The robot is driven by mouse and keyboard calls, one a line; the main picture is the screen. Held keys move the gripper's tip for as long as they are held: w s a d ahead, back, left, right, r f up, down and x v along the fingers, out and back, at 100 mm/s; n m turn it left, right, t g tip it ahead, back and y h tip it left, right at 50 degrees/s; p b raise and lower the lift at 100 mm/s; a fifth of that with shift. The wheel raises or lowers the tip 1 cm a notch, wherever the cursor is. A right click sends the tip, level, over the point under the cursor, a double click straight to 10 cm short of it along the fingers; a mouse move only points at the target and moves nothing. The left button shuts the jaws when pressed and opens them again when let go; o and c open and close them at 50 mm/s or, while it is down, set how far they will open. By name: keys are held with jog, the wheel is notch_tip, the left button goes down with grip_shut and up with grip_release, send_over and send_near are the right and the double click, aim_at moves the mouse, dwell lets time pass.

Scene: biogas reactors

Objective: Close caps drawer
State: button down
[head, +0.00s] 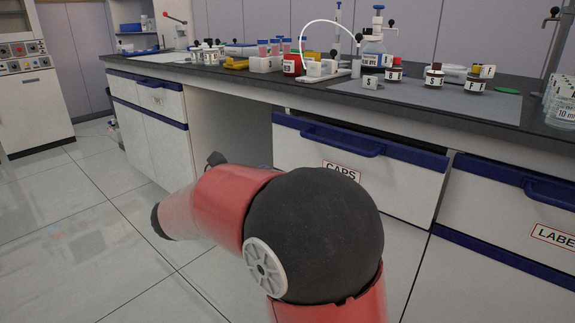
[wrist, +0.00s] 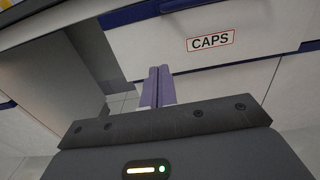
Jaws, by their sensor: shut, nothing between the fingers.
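The caps drawer (head: 300,150) is a white front under the dark counter, with a blue top strip, a blue bar handle (head: 342,144) and a CAPS label, partly hidden by my arm in the head view. It seems to stand slightly proud of the drawer to its right; how far is hard to tell. In the wrist view its front (wrist: 260,42) with the CAPS label fills the upper right. My gripper (wrist: 158,72) has its two purple fingers together, empty, pointing toward the drawer's lower left part. Whether they touch it I cannot tell. The fingers are hidden in the head view.
A labels drawer (head: 510,205) with a blue handle is at the right. A further drawer unit (head: 145,95) stands at the left, beyond an open knee space (head: 230,125). The counter (head: 425,97) carries bottles, racks and tubing. Tiled floor at the left (head: 70,230) is clear.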

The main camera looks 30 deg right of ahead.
aim_at(305, 149)
jog(key=b+x, duration=0.1)
jog(key=x, duration=1.1)
jog(key=shift+d, duration=0.15)
jog(key=shift+w+d, duration=0.25)
jog(key=shift+d, duration=0.3)
jog(key=x, duration=0.4)
jog(key=shift+p, duration=0.35)
jog(key=shift+d+r, duration=0.2)
jog(key=shift+d, duration=0.1)
